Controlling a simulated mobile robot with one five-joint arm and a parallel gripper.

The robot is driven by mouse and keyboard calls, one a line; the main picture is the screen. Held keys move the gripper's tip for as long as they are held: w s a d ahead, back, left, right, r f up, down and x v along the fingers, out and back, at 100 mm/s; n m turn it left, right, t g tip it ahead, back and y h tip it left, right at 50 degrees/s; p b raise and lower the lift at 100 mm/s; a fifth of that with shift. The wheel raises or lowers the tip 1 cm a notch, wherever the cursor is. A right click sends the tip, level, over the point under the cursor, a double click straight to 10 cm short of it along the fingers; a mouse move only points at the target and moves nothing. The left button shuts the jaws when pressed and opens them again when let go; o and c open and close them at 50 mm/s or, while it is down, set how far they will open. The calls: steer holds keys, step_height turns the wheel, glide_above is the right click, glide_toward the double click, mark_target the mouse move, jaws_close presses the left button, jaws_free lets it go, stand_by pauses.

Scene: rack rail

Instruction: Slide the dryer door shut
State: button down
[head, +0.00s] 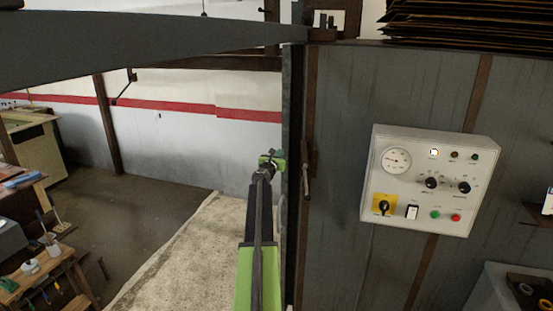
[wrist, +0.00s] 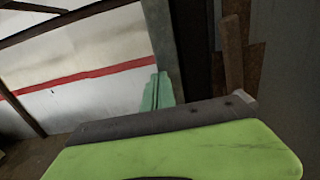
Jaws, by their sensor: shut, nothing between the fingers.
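The dryer is a grey panelled body with brown upright strips. What looks like its door (head: 292,120) shows as a narrow dark upright edge at the middle of the head view, with a brown handle (head: 307,170) just right of it. The handle also shows in the wrist view (wrist: 232,55), right of the dark edge. My gripper (head: 272,158) is shut and empty, left of that edge and at about handle height. In the wrist view my gripper (wrist: 157,92) shows a pale green tip left of the edge. I cannot tell whether it touches the door.
A white control box (head: 430,178) with a gauge and knobs is on the grey wall at right. A dark beam (head: 140,48) crosses the upper left. A cluttered wooden bench (head: 40,270) stands at lower left. The floor (head: 150,195) between is clear.

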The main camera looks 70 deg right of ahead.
steer(key=shift+d+r, duration=0.1)
steer(key=shift+d, duration=0.9)
steer(key=a, duration=1.4)
steer(key=shift+s+a, duration=0.15)
steer(key=shift+s, duration=0.3)
